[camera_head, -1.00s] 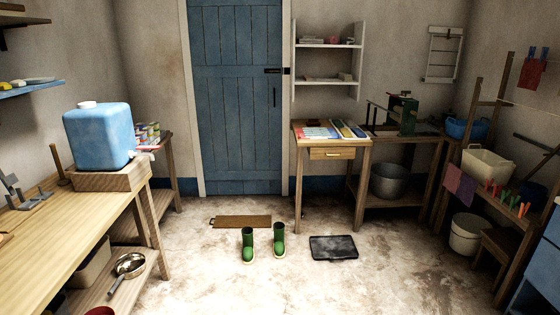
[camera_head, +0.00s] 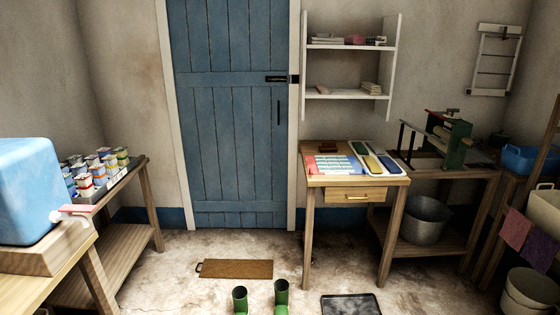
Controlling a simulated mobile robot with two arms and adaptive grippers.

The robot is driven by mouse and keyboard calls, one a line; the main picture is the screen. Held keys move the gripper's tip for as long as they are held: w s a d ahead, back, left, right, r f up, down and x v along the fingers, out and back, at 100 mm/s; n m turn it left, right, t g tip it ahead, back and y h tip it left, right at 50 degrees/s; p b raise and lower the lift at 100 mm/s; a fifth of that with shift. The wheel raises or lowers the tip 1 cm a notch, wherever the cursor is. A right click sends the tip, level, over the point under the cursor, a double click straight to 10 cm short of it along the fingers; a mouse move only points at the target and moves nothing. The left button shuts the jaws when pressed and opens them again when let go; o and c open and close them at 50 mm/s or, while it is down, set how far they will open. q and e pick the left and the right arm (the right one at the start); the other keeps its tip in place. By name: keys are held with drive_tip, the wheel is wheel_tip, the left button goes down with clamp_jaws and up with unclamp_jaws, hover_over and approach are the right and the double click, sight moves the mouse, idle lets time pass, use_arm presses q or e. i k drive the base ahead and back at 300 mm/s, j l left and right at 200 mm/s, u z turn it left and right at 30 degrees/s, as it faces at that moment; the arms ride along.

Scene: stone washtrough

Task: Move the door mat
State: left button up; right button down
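A flat brown mat (camera_head: 236,269), which looks like the door mat, lies on the stone floor in front of the blue door (camera_head: 234,120). It has a small dark loop at its left end. Neither of my grippers shows in the head view, and nothing touches the mat.
Green boots (camera_head: 281,297) stand just in front of the mat, cut by the bottom edge. A black tray (camera_head: 351,305) lies to their right. A wooden table (camera_head: 357,181) stands right of the door, and a shelf bench (camera_head: 124,243) with tins stands at left.

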sight(211, 268)
drive_tip(key=i+u, duration=0.4)
drive_tip(key=i+l+u, duration=0.25)
drive_tip(key=i+u, duration=0.15)
drive_tip(key=i+l+u, duration=0.75)
drive_tip(key=k+j, duration=0.05)
drive_tip(key=k, duration=0.05)
